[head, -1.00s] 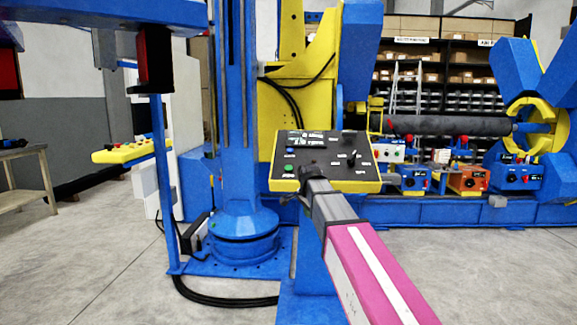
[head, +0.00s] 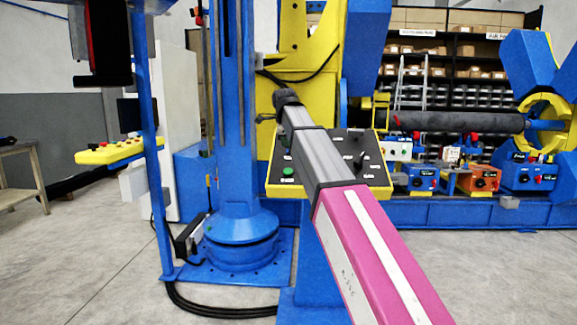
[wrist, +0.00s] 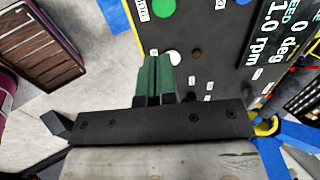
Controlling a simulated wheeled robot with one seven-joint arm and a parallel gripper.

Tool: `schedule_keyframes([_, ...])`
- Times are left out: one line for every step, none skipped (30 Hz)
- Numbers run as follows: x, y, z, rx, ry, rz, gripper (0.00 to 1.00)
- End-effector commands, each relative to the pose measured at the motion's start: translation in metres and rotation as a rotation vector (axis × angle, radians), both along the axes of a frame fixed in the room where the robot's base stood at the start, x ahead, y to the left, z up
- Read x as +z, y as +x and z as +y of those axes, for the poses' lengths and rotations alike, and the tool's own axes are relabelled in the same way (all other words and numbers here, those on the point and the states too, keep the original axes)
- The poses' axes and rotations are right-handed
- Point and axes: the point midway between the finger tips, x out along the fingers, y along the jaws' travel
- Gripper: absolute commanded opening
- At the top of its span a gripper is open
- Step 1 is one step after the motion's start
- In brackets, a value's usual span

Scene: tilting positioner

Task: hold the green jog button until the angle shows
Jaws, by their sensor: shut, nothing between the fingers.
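The control panel (head: 345,188) is a dark face with a yellow rim. The green button (head: 288,171) is at its lower left, uncovered, and shows at the top edge of the wrist view (wrist: 163,8). My gripper (head: 287,97) is shut and empty, in front of the panel's upper edge and apart from the green button. In the wrist view, its green fingers (wrist: 160,66) lie together, their tips beside a white disc (wrist: 170,57) on the panel. The display (wrist: 283,35) reads 0 deg and 1.0 rpm; my arm hides it in the head view.
A blue column (head: 237,180) stands left of the panel. A yellow box with buttons (head: 122,150) hangs farther left.

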Motion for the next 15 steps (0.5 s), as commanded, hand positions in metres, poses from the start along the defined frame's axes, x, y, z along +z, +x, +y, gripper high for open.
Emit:
schedule_keyframes([0.0018,-0.0002,0.0007,-0.004,0.002,-0.001,0.0])
schedule_keyframes([0.0023,-0.0003,0.0009,-0.005,0.003,-0.001,0.0])
schedule_keyframes([0.0026,-0.0003,0.001,-0.006,0.003,-0.001,0.0])
schedule_keyframes([0.0027,-0.0004,0.001,-0.007,0.004,-0.001,0.0])
schedule_keyframes([0.0027,-0.0005,0.0009,-0.007,0.004,-0.001,0.0])
schedule_keyframes([0.0026,-0.0004,0.0009,-0.006,0.003,-0.001,0.0])
schedule_keyframes([0.0025,-0.0004,0.0009,-0.006,0.003,-0.001,0.0])
schedule_keyframes([0.0025,-0.0004,0.0009,-0.006,0.003,-0.001,0.0])
schedule_keyframes([0.0025,-0.0003,0.0008,-0.006,0.003,-0.001,0.0])
schedule_keyframes([0.0025,-0.0003,0.0008,-0.006,0.003,-0.001,0.0])
schedule_keyframes([0.0024,-0.0002,0.0008,-0.006,0.003,-0.001,0.0])
schedule_keyframes([0.002,0.0,0.0007,-0.005,0.003,-0.001,0.0])
schedule_keyframes([0.0013,0.0003,0.0007,-0.005,0.003,-0.001,0.0])
schedule_keyframes([0.0003,0.0009,0.0007,-0.005,0.003,-0.001,0.0])
schedule_keyframes([-0.0016,0.0019,0.0006,-0.005,0.003,-0.001,0.0])
